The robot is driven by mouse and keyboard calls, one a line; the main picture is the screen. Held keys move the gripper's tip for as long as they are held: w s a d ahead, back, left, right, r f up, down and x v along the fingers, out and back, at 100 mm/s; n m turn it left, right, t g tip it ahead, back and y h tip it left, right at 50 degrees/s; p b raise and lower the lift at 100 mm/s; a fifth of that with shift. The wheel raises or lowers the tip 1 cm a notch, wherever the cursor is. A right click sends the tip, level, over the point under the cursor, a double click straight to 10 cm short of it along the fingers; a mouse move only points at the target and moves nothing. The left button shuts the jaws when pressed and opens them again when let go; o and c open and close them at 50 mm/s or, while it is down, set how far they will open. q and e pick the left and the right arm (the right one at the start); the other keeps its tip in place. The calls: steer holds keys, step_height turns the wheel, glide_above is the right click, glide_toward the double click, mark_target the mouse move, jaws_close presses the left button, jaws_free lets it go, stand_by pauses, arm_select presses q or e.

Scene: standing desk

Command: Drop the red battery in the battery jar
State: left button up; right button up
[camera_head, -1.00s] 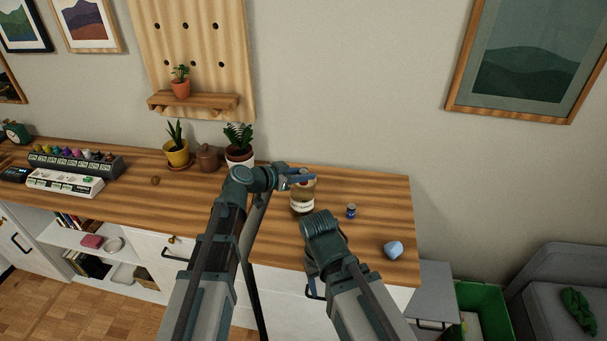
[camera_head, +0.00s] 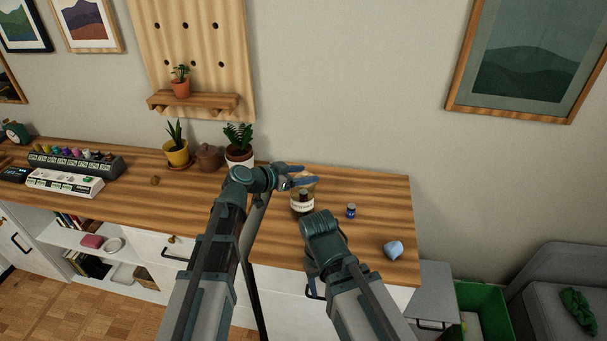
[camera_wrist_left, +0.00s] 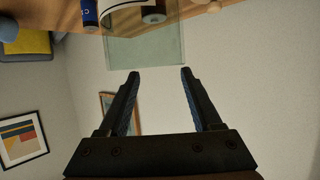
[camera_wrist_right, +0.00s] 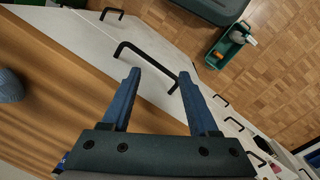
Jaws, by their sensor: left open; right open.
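The glass battery jar (camera_head: 302,208), with a white label, stands on the wooden desk. My left gripper (camera_head: 307,175) is just above its mouth, open, with nothing between the fingers. In the left wrist view, the clear jar wall (camera_wrist_left: 145,48) lies beyond the open fingertips (camera_wrist_left: 158,72). A dark, reddish-brown cylinder (camera_wrist_left: 152,16) with a pale end shows inside the jar; it looks like a battery, but its colour is hard to tell. My right gripper (camera_wrist_right: 155,75) is open and empty by the desk's front edge. In the head view its fingers are mostly hidden.
A small blue battery-like cylinder (camera_head: 351,210) stands right of the jar, and a blue faceted object (camera_head: 393,249) sits near the right end. Potted plants (camera_head: 239,143) and a brown pot (camera_head: 208,157) stand left of the jar.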

arm_select(q)
steer(key=p+v, duration=0.5)
steer(key=v, duration=0.8)
steer(key=shift+s+a, duration=0.2)
steer(key=shift+a, duration=0.15)
steer(key=shift+r, duration=0.1)
steer(key=s+d+f+n+g+y, duration=0.2)
steer(key=s+d+f+g+y, duration=0.15)
steer(key=s+f, duration=0.3)
steer(key=s+d+f+n+g+y, duration=0.1)
steer(key=s+d+f+g+y, duration=0.25)
steer(key=s+f, duration=0.35)
steer(key=s+a+n+g+y, duration=0.2)
steer(key=s+a+n+y, duration=0.1)
steer(key=s, duration=0.3)
steer(key=shift+a+y, duration=0.6)
steer(key=shift+y, duration=0.2)
